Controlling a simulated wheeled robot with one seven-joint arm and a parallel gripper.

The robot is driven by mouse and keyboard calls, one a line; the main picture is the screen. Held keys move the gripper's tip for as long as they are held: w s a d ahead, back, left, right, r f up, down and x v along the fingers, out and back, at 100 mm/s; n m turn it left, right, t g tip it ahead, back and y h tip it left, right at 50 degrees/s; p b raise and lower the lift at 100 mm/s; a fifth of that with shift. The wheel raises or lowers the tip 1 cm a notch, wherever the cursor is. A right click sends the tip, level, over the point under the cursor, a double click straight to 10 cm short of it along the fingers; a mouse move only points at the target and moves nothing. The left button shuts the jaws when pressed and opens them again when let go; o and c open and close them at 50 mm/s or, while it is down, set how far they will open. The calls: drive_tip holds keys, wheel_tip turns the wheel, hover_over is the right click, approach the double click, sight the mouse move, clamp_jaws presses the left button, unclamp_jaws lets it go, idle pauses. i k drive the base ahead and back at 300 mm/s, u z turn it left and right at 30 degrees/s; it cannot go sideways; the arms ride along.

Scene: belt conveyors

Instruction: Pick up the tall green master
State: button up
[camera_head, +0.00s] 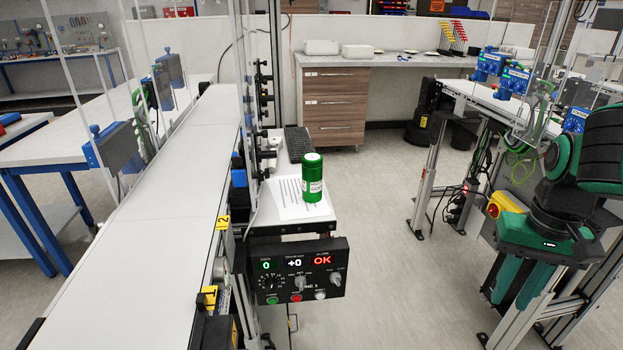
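The tall green master (312,178) is a green cylinder with a white label. It stands upright on a small white side table (318,222), partly over a printed sheet of paper (284,200). My gripper (513,300) hangs at the right of the head view, pointing down. Its two teal fingers look apart with nothing between them. It is well to the right of the master and touches nothing that I can see.
A long white belt conveyor (150,250) runs along the left of the master. Another conveyor (480,95) stands at right. The floor between is clear.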

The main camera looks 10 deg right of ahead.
sight(313, 165)
drive_tip(key=u, duration=0.9)
drive_tip(key=k, duration=1.4)
drive_tip(key=z, duration=0.65)
drive_tip(key=i, duration=1.05)
drive_tip(key=u, duration=0.05)
